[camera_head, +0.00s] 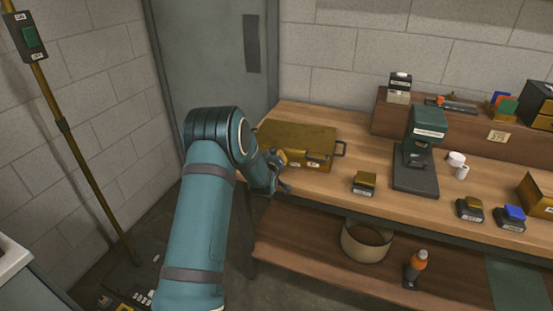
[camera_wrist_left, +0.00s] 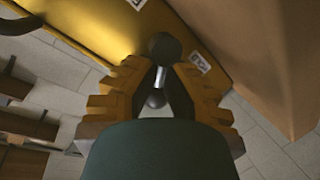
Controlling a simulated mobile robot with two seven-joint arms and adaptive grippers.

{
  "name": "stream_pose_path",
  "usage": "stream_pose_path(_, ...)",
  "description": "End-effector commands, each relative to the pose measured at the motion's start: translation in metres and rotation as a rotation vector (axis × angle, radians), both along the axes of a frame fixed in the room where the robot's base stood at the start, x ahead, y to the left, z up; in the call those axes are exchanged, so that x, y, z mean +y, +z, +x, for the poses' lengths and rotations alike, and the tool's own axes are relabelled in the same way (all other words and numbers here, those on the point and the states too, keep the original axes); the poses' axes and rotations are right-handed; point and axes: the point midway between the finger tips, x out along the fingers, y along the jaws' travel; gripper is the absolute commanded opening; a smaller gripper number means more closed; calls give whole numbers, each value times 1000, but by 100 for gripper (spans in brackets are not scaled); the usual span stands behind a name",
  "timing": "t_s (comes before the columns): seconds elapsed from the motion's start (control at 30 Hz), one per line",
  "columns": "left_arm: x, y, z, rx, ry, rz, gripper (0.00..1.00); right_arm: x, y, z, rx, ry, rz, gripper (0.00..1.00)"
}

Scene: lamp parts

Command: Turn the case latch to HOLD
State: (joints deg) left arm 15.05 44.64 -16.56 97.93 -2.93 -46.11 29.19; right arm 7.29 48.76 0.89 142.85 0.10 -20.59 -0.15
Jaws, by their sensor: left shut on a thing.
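The case (camera_head: 302,135) is a yellow-brown box with a dark side handle, standing closed at the left end of the workbench. My left gripper (camera_head: 277,162) is at the case's front face, towards its left end. In the left wrist view the yellow case (camera_wrist_left: 100,28) fills the top. The latch (camera_wrist_left: 160,75) shows there as a small metal bar with dark round ends. My left gripper (camera_wrist_left: 158,92) is shut on it between its yellow-brown fingers. Small white labels (camera_wrist_left: 201,62) sit on the case beside the latch; I cannot read them. My right gripper is not in view.
On the wooden bench (camera_head: 340,189) stand a small yellow-topped block (camera_head: 365,182) and a green-headed device (camera_head: 427,125) to the right of the case. A grey door (camera_head: 215,60) is behind.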

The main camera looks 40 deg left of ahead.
Motion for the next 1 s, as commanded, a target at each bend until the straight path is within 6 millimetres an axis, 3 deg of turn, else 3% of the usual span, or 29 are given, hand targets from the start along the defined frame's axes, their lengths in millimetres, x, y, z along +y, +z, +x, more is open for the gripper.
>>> stream_pose_path(0.17,0,2,1,-5,0,3,0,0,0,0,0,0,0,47)
stream_pose_path(0.2,0,2,1,-5,0,3,24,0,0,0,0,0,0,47)
stream_pose_path(0.3,0,2,1,-4,0,3,52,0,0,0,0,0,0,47)
stream_pose_path(0.73,-3,3,-7,-2,0,2,52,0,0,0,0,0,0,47)
stream_pose_path(1.0,-19,14,-46,-1,1,0,52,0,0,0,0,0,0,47)
